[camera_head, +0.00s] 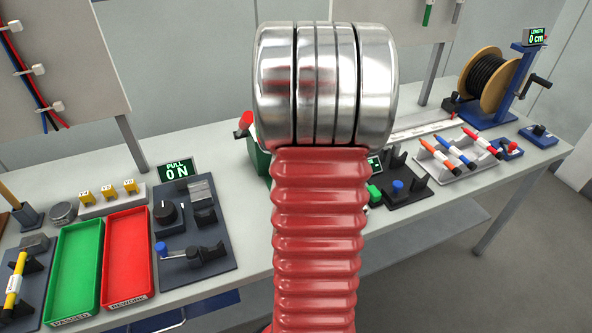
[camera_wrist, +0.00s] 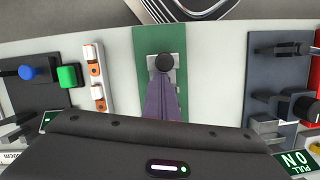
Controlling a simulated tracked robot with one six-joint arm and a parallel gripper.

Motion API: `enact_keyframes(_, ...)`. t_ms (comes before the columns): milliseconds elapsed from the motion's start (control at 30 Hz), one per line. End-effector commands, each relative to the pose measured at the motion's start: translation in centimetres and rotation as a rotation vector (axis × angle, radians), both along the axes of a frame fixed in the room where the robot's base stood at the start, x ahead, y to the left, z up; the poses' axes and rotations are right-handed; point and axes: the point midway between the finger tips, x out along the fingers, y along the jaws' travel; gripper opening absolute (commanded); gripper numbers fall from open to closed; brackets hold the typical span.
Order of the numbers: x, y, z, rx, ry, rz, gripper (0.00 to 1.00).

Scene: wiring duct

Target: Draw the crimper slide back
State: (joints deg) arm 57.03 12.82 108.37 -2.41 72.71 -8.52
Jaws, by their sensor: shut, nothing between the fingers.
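The crimper is mostly hidden behind my arm in the head view, where part of its green body (camera_head: 258,157) and a red-tipped lever (camera_head: 245,120) show. In the wrist view its green base (camera_wrist: 146,42) lies below me, with a grey metal part bearing a round black knob (camera_wrist: 163,62), seemingly the slide. My gripper (camera_wrist: 162,79) shows there as tapered purplish fingers, shut and empty. Their tips appear close beside the knob; I cannot tell whether they touch it. My gripper is hidden in the head view.
In the wrist view, a white strip with orange parts (camera_wrist: 98,80) and a dark plate (camera_wrist: 22,98) lie left of the base. The dark pull-tester plate (camera_wrist: 280,75) lies right. Green (camera_head: 72,262) and red (camera_head: 127,250) trays stand left in the head view.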

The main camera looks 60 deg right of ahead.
Motion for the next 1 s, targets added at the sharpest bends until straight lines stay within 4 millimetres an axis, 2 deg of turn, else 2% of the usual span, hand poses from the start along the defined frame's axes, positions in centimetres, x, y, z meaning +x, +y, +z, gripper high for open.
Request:
enact_keyframes(300, -4.1, 2.6, 0.0, 0.001, 0.000, -0.009, 0.00)
enact_keyframes(467, -5.6, 3.6, 0.0, 0.001, 0.001, -0.008, 0.00)
enact_keyframes(1000, -6.2, 4.0, -0.1, 0.008, 0.006, -0.010, 0.00)
